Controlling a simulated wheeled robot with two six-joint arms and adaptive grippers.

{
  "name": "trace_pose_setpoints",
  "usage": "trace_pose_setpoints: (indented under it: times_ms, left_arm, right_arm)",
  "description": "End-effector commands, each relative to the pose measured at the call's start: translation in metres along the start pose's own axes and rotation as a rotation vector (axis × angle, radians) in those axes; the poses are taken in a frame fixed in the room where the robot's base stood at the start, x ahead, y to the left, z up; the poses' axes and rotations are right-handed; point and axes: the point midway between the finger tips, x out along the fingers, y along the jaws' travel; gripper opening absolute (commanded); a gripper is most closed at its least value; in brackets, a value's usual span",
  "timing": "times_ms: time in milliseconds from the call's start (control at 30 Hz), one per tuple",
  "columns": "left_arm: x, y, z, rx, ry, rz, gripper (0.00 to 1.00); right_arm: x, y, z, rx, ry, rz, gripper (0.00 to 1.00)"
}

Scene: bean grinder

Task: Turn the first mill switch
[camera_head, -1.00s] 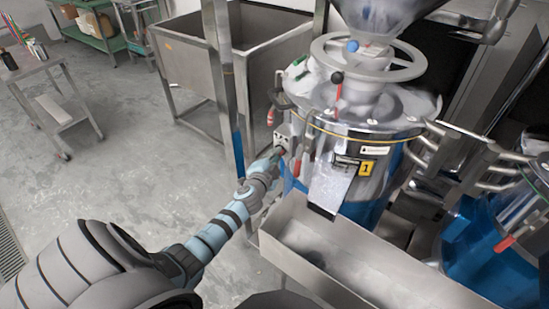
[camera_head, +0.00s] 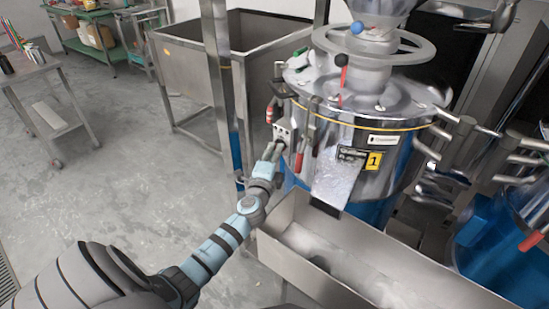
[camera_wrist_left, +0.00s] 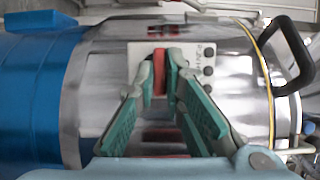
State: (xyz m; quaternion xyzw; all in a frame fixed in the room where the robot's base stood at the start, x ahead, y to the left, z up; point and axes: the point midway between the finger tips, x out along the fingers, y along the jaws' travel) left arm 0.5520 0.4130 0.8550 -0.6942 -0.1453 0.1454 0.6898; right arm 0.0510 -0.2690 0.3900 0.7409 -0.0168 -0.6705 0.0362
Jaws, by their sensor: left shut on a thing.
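The first mill (camera_head: 385,150) is a steel and blue drum with a yellow label "1" on its front. Its small switch panel (camera_head: 286,130) is on the mill's left side, and also shows in the left wrist view (camera_wrist_left: 196,52). The red switch (camera_wrist_left: 159,73) stands on this panel beside several dark round buttons. My left gripper (camera_head: 274,150) is at the panel. In the left wrist view its teal fingers (camera_wrist_left: 160,78) are shut on the red switch, one on each side. In the head view the switch is hidden by the gripper. My right gripper is out of view.
A steel trough (camera_head: 335,255) lies below the mill's chute, close to my left arm. A steel bin (camera_head: 190,75) on legs stands behind. A second blue mill (camera_head: 500,235) is at the right. Open floor (camera_head: 120,185) lies to the left.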

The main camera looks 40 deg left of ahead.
Motion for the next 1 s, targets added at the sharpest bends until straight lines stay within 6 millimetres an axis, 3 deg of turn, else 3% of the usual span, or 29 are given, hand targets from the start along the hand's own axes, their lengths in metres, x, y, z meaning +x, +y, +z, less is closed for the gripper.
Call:
trace_pose_setpoints:
  times_ms: [467, 500, 633, 1000]
  left_arm:
    - [-0.0006, 0.0016, 0.0003, 0.023, 0.0, -0.005, 0.0]
    - [-0.0006, 0.0017, 0.0003, 0.022, 0.0, -0.005, 0.12]
    - [-0.0005, 0.0014, 0.0003, 0.022, 0.0, -0.005, 0.3]
    - [-0.0085, 0.0012, 0.0002, 0.021, 0.0, -0.006, 0.3]
  right_arm:
    - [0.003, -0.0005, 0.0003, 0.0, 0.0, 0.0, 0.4]
    - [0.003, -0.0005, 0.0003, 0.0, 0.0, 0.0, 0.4]
    - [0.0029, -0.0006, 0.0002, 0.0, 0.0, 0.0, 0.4]
    - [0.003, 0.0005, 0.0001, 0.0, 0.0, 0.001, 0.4]
